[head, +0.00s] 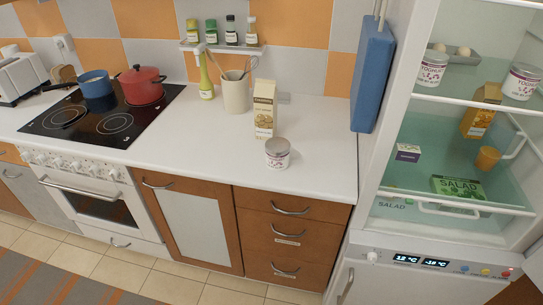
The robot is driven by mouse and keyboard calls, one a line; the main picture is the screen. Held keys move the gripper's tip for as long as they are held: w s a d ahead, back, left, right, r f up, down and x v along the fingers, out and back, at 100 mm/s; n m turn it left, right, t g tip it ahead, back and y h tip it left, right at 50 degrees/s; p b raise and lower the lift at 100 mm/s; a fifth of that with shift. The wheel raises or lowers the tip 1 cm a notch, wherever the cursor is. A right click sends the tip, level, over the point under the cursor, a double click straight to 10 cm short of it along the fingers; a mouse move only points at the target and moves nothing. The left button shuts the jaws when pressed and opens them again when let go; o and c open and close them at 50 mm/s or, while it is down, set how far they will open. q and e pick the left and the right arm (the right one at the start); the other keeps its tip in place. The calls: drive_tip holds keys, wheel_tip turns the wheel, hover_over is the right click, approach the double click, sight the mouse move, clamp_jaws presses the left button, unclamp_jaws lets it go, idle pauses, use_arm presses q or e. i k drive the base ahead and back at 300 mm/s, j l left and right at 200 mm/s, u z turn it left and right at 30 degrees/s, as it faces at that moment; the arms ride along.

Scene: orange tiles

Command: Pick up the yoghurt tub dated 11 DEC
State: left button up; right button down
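Three yoghurt tubs with white sides and purple print are in the head view. One tub (277,155) stands upright on the white counter, in front of a tall carton. A second tub (433,69) stands on the upper shelf of the open fridge, at its left. A third tub (522,82) stands at the right of that shelf. I cannot read a date on any of the tubs at this size. Neither of my grippers is in view.
The carton (264,109) and a utensil pot (235,93) stand behind the counter tub. A hob (101,122) with pots is at left. The fridge also holds an egg tray (455,56), cartons and a salad pack (459,188). The counter's right end is clear.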

sight(277, 149)
drive_tip(key=i+j+z, duration=0.4)
drive_tip(key=j, duration=0.85)
drive_tip(key=j+z, duration=0.35)
drive_tip(key=j, duration=0.95)
drive_tip(key=j+z, duration=0.4)
drive_tip(key=j, duration=0.95)
